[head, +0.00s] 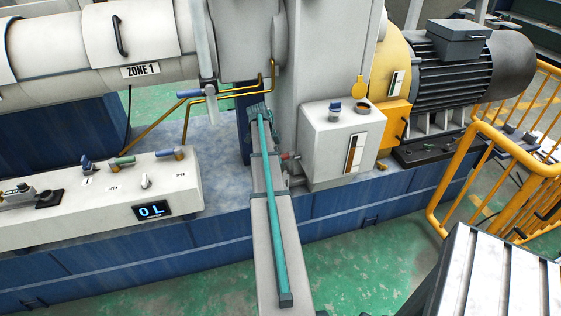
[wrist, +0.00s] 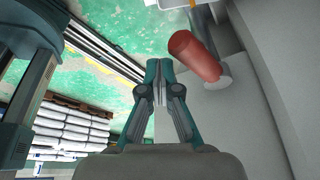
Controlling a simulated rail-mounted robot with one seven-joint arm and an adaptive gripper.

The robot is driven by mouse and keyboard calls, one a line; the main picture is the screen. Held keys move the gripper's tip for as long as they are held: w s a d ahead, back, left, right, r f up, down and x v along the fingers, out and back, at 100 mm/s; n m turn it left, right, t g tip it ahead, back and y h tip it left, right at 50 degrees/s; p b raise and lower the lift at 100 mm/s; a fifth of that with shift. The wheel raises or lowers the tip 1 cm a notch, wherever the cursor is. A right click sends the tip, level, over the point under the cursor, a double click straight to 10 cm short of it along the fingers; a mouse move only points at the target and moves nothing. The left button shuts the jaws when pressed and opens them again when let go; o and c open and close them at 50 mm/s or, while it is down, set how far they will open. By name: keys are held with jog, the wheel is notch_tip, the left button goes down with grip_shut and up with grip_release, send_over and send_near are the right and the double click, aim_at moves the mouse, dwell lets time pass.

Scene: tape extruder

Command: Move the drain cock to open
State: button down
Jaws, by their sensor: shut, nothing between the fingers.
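A red cylindrical handle, which looks like the drain cock (head: 288,156), sticks out low on the left side of the white box (head: 337,140) in the head view. In the wrist view the red handle (wrist: 193,55) is large, tilted, and joined to a short grey stem at its lower right. My gripper (wrist: 159,66) is shut and empty, its fingertips together just left of the red handle, with a gap showing in the picture. In the head view my arm hides part of the area, and the fingertips are hard to make out.
A control panel (head: 100,205) with a lit display stands at left. Brass pipes (head: 186,100) run above. Yellow railings (head: 480,165) stand at right. Open green floor lies in front of the blue base (head: 345,199).

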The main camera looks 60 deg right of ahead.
jog(key=shift+w+d, duration=0.1)
jog(key=shift+w, duration=0.3)
dwell(0.3)
notch_tip(320, 180, up, 10)
jog(key=w+d+p, duration=0.1)
jog(key=w+p, duration=0.1)
jog(key=p, duration=0.2)
jog(key=shift+w+d+f, duration=0.25)
jog(key=shift+w+d, duration=0.05)
jog(key=shift+d, duration=0.05)
dwell(0.4)
